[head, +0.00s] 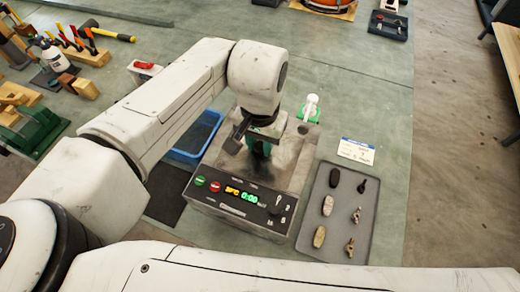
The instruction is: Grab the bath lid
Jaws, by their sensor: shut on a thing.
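The bath (236,208) is a grey box with a black front panel, green and red buttons and a lit display. Its grey metal lid (282,172) lies over the top. My gripper (258,150) is over the lid, pointing down, with its jaws shut at the lid's handle. The grip itself is mostly hidden by my wrist. The lid looks level on the bath; I cannot tell whether there is a gap under it.
A grey tray (337,246) with several small parts lies right of the bath. A blue tub (197,139) stands left, a green-based white item (310,108) behind. A white card (356,151) lies at right. Tools and wooden blocks fill the far left.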

